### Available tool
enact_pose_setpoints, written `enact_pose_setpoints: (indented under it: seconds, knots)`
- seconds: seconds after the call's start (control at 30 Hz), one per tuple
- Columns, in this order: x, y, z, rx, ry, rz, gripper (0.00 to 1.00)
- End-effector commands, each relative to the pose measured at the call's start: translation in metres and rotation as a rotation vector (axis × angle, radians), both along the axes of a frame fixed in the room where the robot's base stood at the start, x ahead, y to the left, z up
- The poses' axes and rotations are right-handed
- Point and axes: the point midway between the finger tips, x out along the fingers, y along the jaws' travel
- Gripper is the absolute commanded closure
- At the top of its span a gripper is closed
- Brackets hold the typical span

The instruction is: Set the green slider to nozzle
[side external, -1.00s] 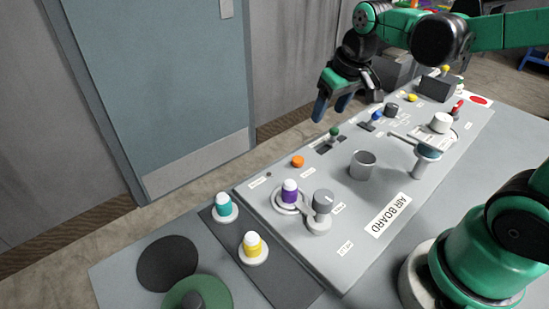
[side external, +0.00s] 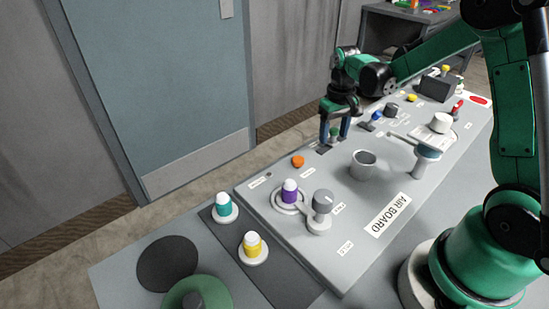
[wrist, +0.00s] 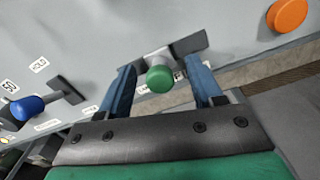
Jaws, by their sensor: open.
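The green slider (wrist: 160,78) is a round green knob on a grey stem in a short dark slot on the grey board. In the wrist view it sits between my two blue fingertips, with a gap on each side. My gripper (wrist: 166,88) is open around it. In the side view my gripper (side external: 334,138) points down over the slot, and the green knob (side external: 334,133) shows between the fingers. The small labels beside the slot are partly hidden, and I cannot read which one says nozzle.
A blue slider knob (wrist: 27,107) stands in its own slot close by, and an orange button (wrist: 286,15) is on the other side. A grey cup (side external: 363,166), a purple-topped peg (side external: 290,192) and a grey knob (side external: 323,201) stand on the board (side external: 290,240).

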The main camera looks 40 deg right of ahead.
Motion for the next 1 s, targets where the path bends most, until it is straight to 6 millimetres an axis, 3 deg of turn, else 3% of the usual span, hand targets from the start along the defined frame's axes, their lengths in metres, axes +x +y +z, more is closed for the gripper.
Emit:
enact_pose_setpoints:
  seconds: [0.27, 0.47, 0.5, 1.0]
  knots:
    - [-0.0001, 0.0001, -0.0025, 0.0, -0.001, 0.0, 0.41]
    - [-0.0001, 0.0001, -0.0023, 0.0, -0.001, 0.0, 0.97]
    - [0.0, 0.0001, -0.0023, 0.0, -0.001, 0.0, 1.0]
    - [-0.0001, 0.0001, -0.0021, 0.0, -0.001, 0.0, 1.0]
